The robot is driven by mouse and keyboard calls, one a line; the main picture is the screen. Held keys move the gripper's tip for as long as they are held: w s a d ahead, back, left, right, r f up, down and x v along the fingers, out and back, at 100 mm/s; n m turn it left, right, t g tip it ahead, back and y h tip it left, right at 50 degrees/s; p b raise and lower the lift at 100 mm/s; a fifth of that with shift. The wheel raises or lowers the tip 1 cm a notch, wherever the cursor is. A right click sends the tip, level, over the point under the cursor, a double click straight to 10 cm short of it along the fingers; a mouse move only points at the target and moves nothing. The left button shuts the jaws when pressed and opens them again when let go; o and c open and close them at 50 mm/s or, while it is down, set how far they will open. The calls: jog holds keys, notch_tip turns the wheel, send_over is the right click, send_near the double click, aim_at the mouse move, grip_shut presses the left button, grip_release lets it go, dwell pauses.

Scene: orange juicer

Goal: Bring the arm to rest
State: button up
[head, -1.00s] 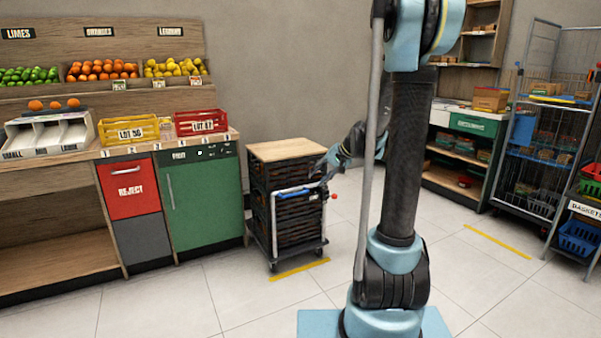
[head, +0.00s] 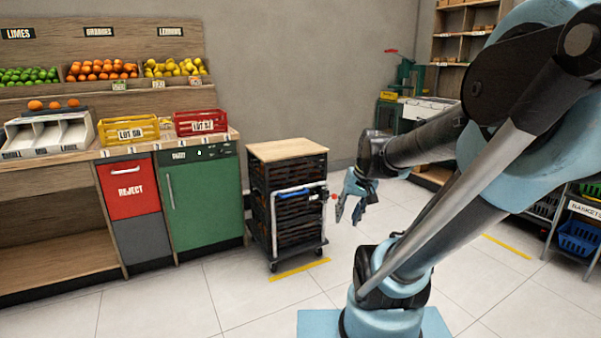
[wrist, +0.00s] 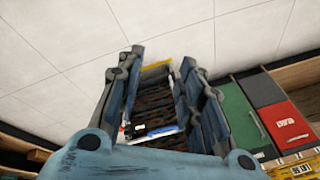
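My gripper (head: 348,212) hangs in the air to the right of the crate trolley in the head view, fingers pointing down. Its fingers (wrist: 158,95) are spread apart in the wrist view, with nothing between them that they touch. My arm is folded, its upper links leaning to the right of the head view. The black crate trolley (head: 287,210) with a wooden top and a white and blue handle stands on the floor. It shows between and beyond the fingers in the wrist view (wrist: 153,100).
A counter holds a yellow crate (head: 128,130), a red crate (head: 200,122) and a white sorter tray (head: 48,134). Below are the red reject bin (head: 130,190) and a green cabinet (head: 203,200). Shelves and a basket rack (head: 580,238) stand at right. The floor between is open.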

jog(key=s+d+f+h, duration=0.1)
jog(key=s+d+f, duration=0.1)
jog(key=s, duration=0.3)
jog(key=s+d+f+h, duration=0.1)
jog(key=s+d+f, duration=0.1)
jog(key=s, duration=0.3)
jog(key=shift+s+d+f+n+g, duration=0.25)
jog(key=shift+f+n+g, duration=0.15)
jog(key=shift+f, duration=0.1)
jog(key=shift+w, duration=0.15)
jog(key=shift+w+f, duration=0.2)
jog(key=shift+w, duration=0.2)
